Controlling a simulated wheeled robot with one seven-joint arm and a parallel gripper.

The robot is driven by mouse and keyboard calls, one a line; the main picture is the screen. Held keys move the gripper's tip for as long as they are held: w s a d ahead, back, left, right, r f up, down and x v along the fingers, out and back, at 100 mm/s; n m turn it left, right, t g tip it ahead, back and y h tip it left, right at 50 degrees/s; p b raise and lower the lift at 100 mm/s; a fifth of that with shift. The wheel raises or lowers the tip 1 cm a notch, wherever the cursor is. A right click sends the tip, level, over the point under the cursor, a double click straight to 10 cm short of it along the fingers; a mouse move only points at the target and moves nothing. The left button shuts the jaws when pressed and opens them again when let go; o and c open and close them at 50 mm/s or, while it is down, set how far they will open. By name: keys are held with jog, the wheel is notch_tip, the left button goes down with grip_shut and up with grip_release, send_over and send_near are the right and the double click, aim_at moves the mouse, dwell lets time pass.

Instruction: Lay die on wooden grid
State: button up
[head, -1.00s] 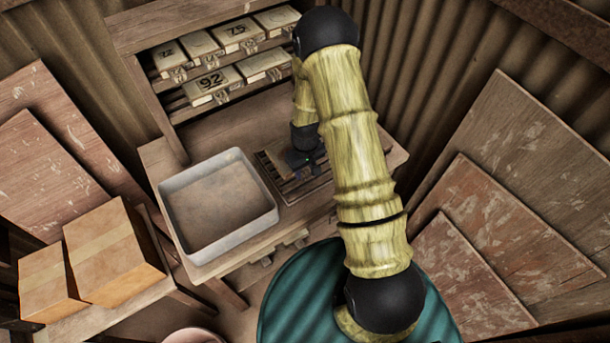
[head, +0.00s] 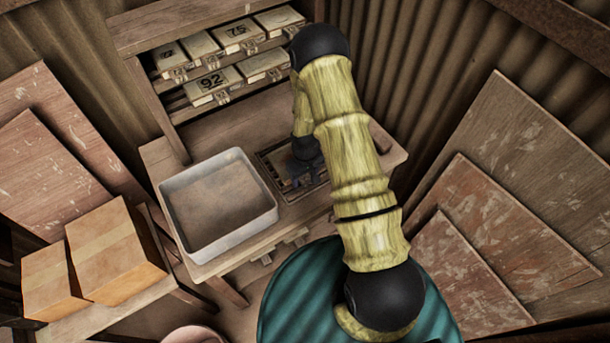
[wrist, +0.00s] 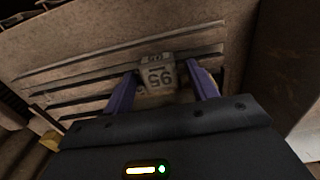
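The die (wrist: 158,78), a small pale block with a dark number upside down and a small tag at its top, sits between my two purple fingers in the wrist view. My gripper (wrist: 161,70) has its fingers apart on either side of it, with a narrow gap at the right. The wooden grid (wrist: 70,90) with its dark slots spreads behind and left of the die. In the head view my gripper (head: 303,180) is low over the grid (head: 268,166), and the die cannot be made out there. Contact between die and slats is hidden.
A pale deep tray (head: 190,252) stands just left of the grid on the wooden bench (head: 160,160). A rack (head: 150,85) behind holds several numbered dies. Cardboard boxes (head: 110,255) are at the left. Wooden boards (head: 500,215) lean at the right.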

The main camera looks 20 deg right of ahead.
notch_tip(320, 180, up, 12)
jog(key=b, duration=0.3)
dwell(0.7)
jog(key=shift+s+r, duration=0.1)
jog(key=shift+r, duration=0.1)
jog(key=s+r+m+t, duration=0.2)
jog(key=s+r+m, duration=0.1)
jog(key=s+r, duration=1.2)
jog(key=shift+d+r+m, duration=0.25)
jog(key=shift+r+m, duration=0.05)
jog(key=shift+r, duration=0.1)
